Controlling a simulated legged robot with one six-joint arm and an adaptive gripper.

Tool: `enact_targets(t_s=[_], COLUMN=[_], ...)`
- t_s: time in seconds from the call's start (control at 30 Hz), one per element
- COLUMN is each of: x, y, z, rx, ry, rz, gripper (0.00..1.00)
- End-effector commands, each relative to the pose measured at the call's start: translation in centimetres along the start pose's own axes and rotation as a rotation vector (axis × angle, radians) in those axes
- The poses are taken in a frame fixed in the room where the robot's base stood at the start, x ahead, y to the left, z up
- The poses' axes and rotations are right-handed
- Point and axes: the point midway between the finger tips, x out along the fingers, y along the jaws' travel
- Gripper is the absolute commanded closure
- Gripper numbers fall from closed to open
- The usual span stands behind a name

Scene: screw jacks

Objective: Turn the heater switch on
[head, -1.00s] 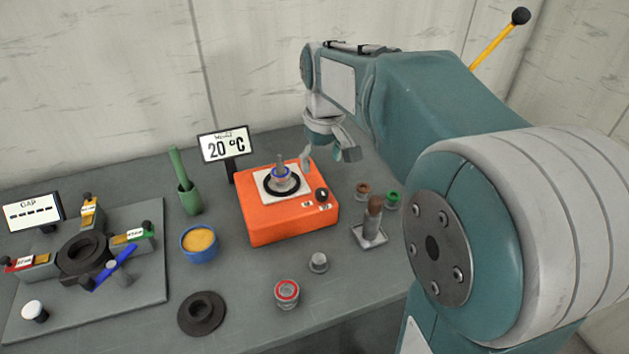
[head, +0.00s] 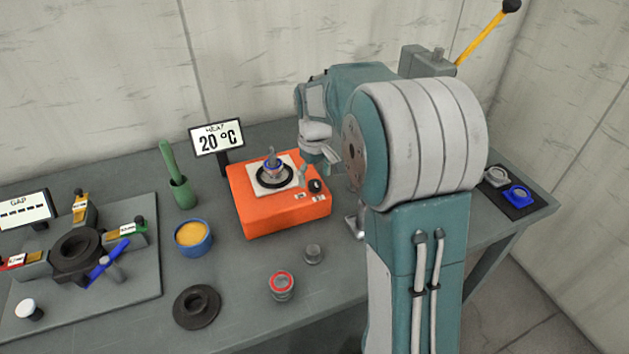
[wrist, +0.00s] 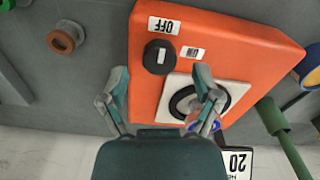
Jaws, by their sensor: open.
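The heater is an orange box (head: 285,212) with a white plate, a black ring and a small pot on top. Its switch is a black round knob (head: 315,186) near the right corner; it also shows in the wrist view (wrist: 160,57). The knob's white mark lines up toward the OFF label (wrist: 164,25); a second label (wrist: 192,52) sits beside it. My gripper (wrist: 160,80) is open and empty above the heater, its fingers on either side of the knob's line, apart from it. In the head view my arm partly hides the gripper. The heat display (head: 217,141) reads 20 °C.
A green mortar-like holder (head: 182,191) and a blue bowl (head: 193,238) stand left of the heater.

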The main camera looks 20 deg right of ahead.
Motion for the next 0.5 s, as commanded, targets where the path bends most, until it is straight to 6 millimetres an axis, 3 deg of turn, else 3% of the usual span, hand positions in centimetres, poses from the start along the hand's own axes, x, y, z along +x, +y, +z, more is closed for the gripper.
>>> enact_targets(t_s=[0.2, 0.47, 0.5], x=[1.8, 1.9, 1.9], y=[0.0, 0.0, 0.0], z=[0.0, 0.0, 0.0], rx=[0.0, 0.0, 0.0], ry=[-0.001, 0.0, 0.0], rz=[0.0, 0.0, 0.0], gripper=[0.18, 0.18, 0.36])
